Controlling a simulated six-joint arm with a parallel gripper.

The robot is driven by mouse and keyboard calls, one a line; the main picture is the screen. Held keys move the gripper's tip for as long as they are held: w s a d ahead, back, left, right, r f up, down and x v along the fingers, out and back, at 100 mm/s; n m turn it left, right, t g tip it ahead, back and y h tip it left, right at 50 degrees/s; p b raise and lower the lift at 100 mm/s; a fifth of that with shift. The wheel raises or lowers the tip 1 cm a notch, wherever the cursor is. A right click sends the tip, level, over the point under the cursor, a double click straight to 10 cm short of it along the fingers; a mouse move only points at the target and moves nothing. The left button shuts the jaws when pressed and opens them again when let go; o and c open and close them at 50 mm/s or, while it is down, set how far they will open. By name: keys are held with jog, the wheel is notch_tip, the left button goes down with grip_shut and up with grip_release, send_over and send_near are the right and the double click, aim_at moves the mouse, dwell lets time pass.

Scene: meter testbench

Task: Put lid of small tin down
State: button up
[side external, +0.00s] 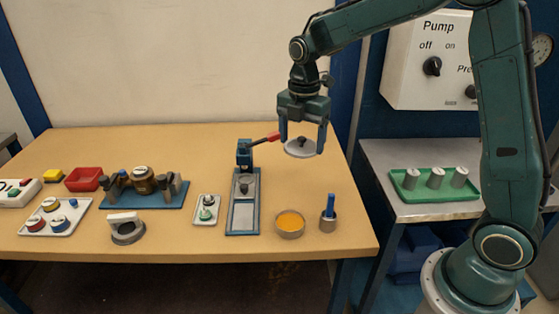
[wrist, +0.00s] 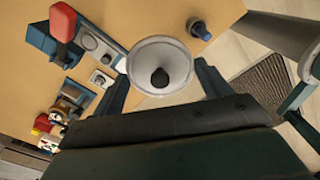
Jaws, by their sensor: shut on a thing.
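The lid (side external: 299,149) is a round pale grey disc with a dark knob on top. My gripper (side external: 302,142) is shut on it and holds it level, well above the table. The lid also shows in the wrist view (wrist: 160,68), between the two fingers. The small tin (side external: 290,224) stands open on the table near the front edge, with orange content inside. It is below the lid and a little nearer the front in the side view. In the wrist view the tin cannot be seen; the lid may hide it.
A press with a red-handled lever (side external: 243,190) stands left of the tin. A small cup with a blue-handled tool (side external: 328,216) stands right of it. A small white tray (side external: 206,209) lies left of the press. The table behind the tin (side external: 290,185) is bare.

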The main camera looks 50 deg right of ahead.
send_over(309, 200)
jog(key=f, duration=0.1)
notch_tip(309, 200, down, 16)
jog(key=shift+f, duration=0.1)
dwell(0.6)
jog(key=shift+f, duration=2.05)
jog(key=shift+f, duration=0.1)
jog(key=o, duration=1)
jog(key=shift+c, duration=0.2)
